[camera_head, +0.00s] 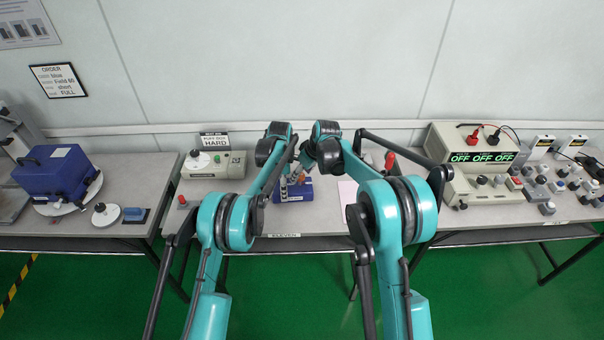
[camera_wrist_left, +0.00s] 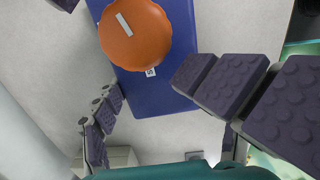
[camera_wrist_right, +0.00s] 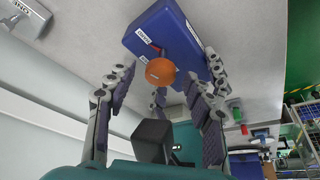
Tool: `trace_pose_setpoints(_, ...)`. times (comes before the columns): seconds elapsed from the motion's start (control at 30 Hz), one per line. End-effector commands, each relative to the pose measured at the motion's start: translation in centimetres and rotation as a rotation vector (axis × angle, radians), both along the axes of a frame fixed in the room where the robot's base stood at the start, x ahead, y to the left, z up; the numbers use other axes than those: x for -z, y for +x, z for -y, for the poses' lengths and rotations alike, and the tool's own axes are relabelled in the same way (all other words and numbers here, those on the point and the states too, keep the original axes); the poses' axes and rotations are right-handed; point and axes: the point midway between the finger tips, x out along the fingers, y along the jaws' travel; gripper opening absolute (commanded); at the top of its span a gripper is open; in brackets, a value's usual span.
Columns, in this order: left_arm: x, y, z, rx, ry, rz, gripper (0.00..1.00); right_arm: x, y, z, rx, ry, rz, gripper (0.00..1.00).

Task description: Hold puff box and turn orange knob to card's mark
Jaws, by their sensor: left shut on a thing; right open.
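The puff box is a blue box (camera_head: 295,191) on the middle table, partly hidden by my arms in the head view. It also shows in the left wrist view (camera_wrist_left: 160,92) and the right wrist view (camera_wrist_right: 150,28). Its round orange knob (camera_wrist_left: 135,40) has a white mark; the right wrist view shows the knob too (camera_wrist_right: 160,72). My left gripper (camera_wrist_left: 152,84) is shut on the box, with a finger on either side. My right gripper (camera_wrist_right: 164,84) is open over the knob, fingers spread around it.
A pale sheet (camera_head: 347,190) lies to the right. Another blue device (camera_head: 55,172) is on the left table. A power unit (camera_head: 475,148) and several small knobbed parts crowd the right table.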

Motion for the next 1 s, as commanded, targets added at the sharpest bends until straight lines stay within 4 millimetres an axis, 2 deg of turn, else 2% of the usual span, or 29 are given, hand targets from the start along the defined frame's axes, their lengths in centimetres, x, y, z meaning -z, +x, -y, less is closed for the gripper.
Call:
trace_pose_setpoints(0.17, 0.0, 0.0, 0.0, 0.000, 0.000, -0.001, 0.45, -2.2, -0.7, 0.6, 0.001, 0.000, 0.000, 0.52)
trace_pose_setpoints(0.4, 0.0, 0.0, 0.0, 0.000, 0.000, -0.001, 0.45, -7.1, -2.2, 2.1, 0.001, 0.000, 0.000, 0.52)
trace_pose_setpoints(0.6, 0.0, 0.0, 0.0, 0.000, 0.000, -0.001, 0.45, -9.9, -3.0, 2.8, 0.001, 0.000, 0.000, 0.52)
trace_pose_setpoints(0.73, 0.0, 0.0, 0.0, 0.000, 0.000, -0.001, 0.45, -10.8, -3.3, 3.1, 0.001, 0.000, 0.000, 0.52)
trace_pose_setpoints(1.0, 0.0, 0.0, 0.0, 0.000, 0.000, 0.000, 0.45, -10.9, -3.3, 3.1, 0.001, 0.000, 0.000, 0.52)
